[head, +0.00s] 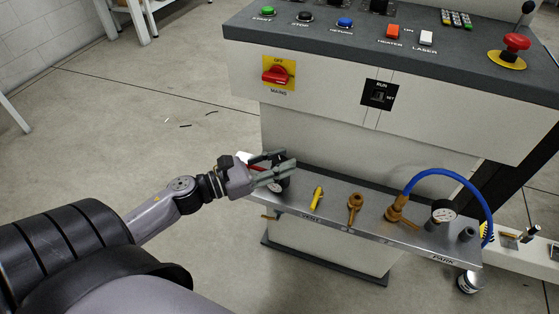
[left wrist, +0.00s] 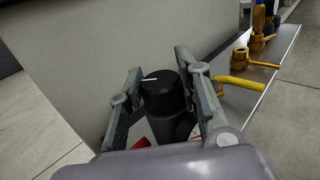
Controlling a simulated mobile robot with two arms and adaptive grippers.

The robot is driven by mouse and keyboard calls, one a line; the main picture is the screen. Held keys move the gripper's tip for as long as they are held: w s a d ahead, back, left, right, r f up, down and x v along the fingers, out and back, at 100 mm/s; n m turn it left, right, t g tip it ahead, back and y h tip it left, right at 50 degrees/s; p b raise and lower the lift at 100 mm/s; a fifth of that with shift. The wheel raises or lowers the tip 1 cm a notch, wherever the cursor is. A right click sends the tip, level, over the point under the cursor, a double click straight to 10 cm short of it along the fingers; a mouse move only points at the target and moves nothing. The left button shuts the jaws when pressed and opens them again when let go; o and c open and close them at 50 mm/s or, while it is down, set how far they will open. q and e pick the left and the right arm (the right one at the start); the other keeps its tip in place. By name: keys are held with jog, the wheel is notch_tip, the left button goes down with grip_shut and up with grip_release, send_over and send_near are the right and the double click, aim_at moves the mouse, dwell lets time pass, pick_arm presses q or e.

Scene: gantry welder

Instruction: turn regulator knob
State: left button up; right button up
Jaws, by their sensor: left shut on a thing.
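The regulator knob (left wrist: 161,90) is a black cylinder with a white line on its top, seen in the left wrist view. My left gripper (left wrist: 164,92) has one finger on each side of it and is shut on it. In the head view my left gripper (head: 284,172) is at the left end of the grey shelf (head: 335,222), where its fingers largely hide the knob. Part of a round gauge shows just below the fingers. My right gripper is not in view.
Above is the control panel with a red mains switch (head: 277,74). Open floor lies to the left.

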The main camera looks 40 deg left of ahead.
pick_arm(q)
jog(key=c, duration=0.3)
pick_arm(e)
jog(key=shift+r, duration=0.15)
